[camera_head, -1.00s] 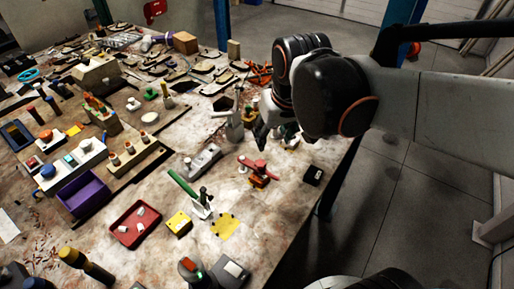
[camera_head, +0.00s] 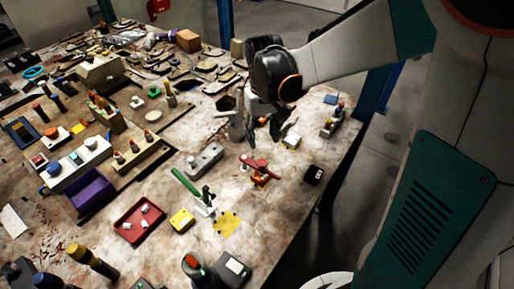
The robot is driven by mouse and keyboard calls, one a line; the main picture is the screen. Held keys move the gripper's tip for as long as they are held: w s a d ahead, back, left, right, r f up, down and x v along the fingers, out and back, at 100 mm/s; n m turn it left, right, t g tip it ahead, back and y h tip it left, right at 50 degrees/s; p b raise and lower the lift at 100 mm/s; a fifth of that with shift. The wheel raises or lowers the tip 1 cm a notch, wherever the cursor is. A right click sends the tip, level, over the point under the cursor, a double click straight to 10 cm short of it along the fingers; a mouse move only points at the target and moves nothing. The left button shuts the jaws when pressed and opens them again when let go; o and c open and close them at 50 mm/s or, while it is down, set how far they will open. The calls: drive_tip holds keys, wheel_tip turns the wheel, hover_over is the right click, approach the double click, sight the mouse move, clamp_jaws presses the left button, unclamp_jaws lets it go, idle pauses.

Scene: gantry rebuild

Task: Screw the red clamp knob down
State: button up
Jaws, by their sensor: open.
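My gripper (camera_head: 264,130) is open and points down over the back right part of the table, its dark fingers apart. A small red spot (camera_head: 262,121) shows between the fingers, partly hidden; I cannot tell whether it is the clamp knob or whether the fingers touch it. A red-handled piece on an orange base (camera_head: 260,168) stands in front of the gripper, clear of it. A grey upright fixture (camera_head: 236,127) stands just left of the fingers.
A green-handled lever clamp (camera_head: 190,188), yellow block (camera_head: 181,220) and red tray (camera_head: 139,222) stand nearer. A black box (camera_head: 313,175) and a small rack with coloured tops (camera_head: 332,122) are near the table's right edge.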

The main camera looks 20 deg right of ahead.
sight(262, 162)
wheel_tip(262, 162, down, 11)
drive_tip(key=b, duration=0.3)
drive_tip(key=shift+r, duration=0.1)
drive_tip(key=c, duration=1)
